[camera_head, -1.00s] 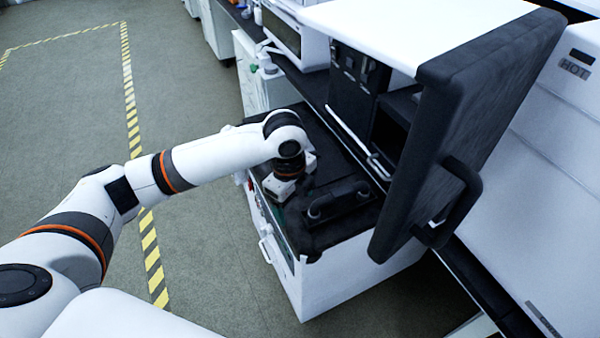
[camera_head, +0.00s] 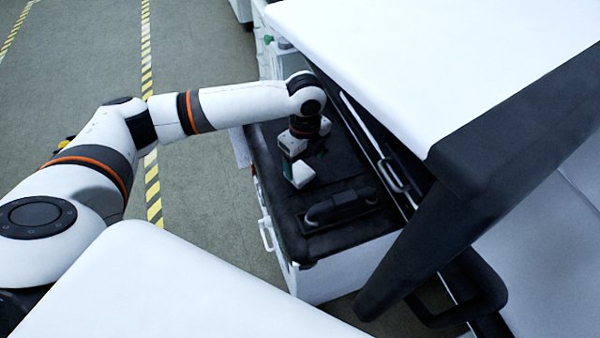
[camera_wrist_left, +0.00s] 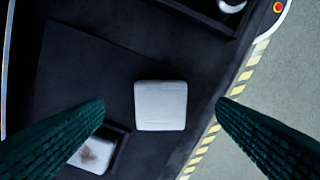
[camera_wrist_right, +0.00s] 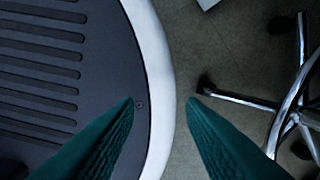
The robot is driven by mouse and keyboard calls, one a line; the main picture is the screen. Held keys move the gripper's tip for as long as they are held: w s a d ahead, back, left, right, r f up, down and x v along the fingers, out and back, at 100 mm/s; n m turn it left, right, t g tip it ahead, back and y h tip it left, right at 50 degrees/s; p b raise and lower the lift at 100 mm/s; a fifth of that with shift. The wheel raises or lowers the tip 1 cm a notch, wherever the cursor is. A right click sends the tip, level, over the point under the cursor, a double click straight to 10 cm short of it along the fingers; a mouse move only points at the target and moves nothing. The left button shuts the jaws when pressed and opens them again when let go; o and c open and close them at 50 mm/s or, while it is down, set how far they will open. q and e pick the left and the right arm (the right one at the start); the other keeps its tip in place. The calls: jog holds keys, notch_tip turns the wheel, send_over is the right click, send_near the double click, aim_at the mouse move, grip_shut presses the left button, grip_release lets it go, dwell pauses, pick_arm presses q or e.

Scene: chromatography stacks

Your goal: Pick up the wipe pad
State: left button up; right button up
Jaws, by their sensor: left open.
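A white square pad with rounded corners, which looks like the wipe pad (camera_wrist_left: 160,105), lies flat on a dark top in the left wrist view. In the head view a white block, probably the same pad (camera_head: 300,175), shows by the fingertips. My left gripper (camera_head: 288,166) is over the dark top, its green fingers wide apart on either side of the pad and apart from it. A second pale square with a brownish stain (camera_wrist_left: 92,154) sits in a dark holder, partly behind the left finger. My right gripper (camera_wrist_right: 160,101) is open and empty, away from the pad.
The dark-topped white cabinet (camera_head: 335,285) has a black handle-like fitting (camera_head: 342,206) on top. A large white hood with a dark edge (camera_head: 490,150) overhangs the right side. Yellow-black floor tape (camera_head: 152,185) runs at left. A chair base (camera_wrist_right: 290,105) stands near my right gripper.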

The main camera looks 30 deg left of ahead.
aim_at(304, 175)
pick_arm(q)
notch_tip(304, 175, down, 5)
jog(key=shift+r, duration=0.2)
jog(key=shift+f, duration=0.25)
jog(key=shift+c, duration=0.6)
jog(key=c, duration=1)
notch_tip(304, 175, up, 10)
jog(key=shift+p, duration=0.3)
pick_arm(e)
jog(key=shift+w+d+r, duration=0.1)
jog(key=shift+w+r, duration=0.1)
jog(key=shift+w, duration=0.25)
jog(key=shift+w+r, duration=0.15)
jog(key=shift+w, duration=0.3)
